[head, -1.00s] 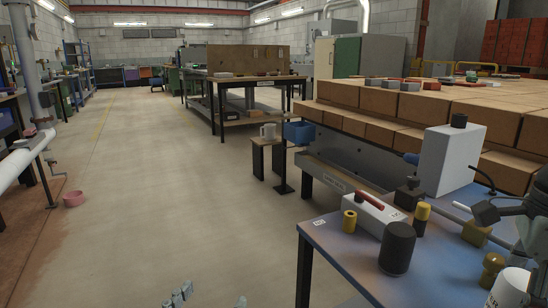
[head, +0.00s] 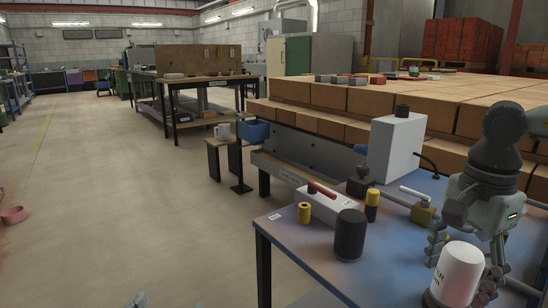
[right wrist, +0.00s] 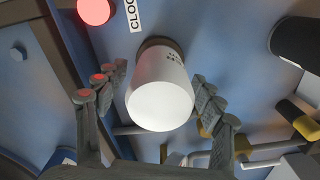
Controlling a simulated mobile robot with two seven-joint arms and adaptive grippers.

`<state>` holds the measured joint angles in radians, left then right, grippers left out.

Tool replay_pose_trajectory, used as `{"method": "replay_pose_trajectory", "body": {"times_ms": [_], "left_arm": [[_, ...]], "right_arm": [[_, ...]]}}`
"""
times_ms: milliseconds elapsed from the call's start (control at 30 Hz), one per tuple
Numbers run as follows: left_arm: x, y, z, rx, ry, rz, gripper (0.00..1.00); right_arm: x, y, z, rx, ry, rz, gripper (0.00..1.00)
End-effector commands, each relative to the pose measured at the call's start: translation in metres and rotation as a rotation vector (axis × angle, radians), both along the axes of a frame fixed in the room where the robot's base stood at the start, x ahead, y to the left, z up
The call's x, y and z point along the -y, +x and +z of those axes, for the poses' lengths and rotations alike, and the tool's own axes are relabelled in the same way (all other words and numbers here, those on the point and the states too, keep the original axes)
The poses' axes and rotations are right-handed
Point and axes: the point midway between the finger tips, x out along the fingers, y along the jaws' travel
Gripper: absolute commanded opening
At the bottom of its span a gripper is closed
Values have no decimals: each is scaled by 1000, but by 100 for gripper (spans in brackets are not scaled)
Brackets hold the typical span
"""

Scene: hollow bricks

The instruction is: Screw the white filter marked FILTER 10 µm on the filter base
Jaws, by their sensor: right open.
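The white filter (head: 460,270) with dark lettering stands at the front right of the blue table in the head view. It also shows in the right wrist view (right wrist: 160,100), with a brownish ring (right wrist: 162,43) at its far end. I cannot tell whether that ring is the filter base. My right gripper (head: 466,262) is open, its fingers on either side of the filter; in the right wrist view gaps show between fingers and filter. Only grey tips of my left gripper (head: 140,300) show at the bottom edge of the head view.
On the blue table (head: 300,250) stand a black cylinder (head: 350,235), a yellow-and-black piece (head: 372,205), a small yellow cylinder (head: 304,212), a white box with a red handle (head: 330,205) and a brass block with a rod (head: 423,215). A taller white container (head: 395,150) stands behind. Open floor lies left.

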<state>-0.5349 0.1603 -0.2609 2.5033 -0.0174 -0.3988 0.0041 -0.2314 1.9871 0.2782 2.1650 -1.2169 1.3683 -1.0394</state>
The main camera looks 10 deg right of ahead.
Motion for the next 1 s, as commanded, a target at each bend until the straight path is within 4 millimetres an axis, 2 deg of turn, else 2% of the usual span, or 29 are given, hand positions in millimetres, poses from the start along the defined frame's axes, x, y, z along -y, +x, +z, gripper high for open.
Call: {"method": "replay_pose_trajectory", "body": {"times_ms": [800,1000], "left_arm": [[0,0,-1,0,0,0,71],[0,0,-1,0,0,0,71]], "right_arm": [[0,0,0,0,0,739,68],[0,0,0,0,0,802,68]]}}
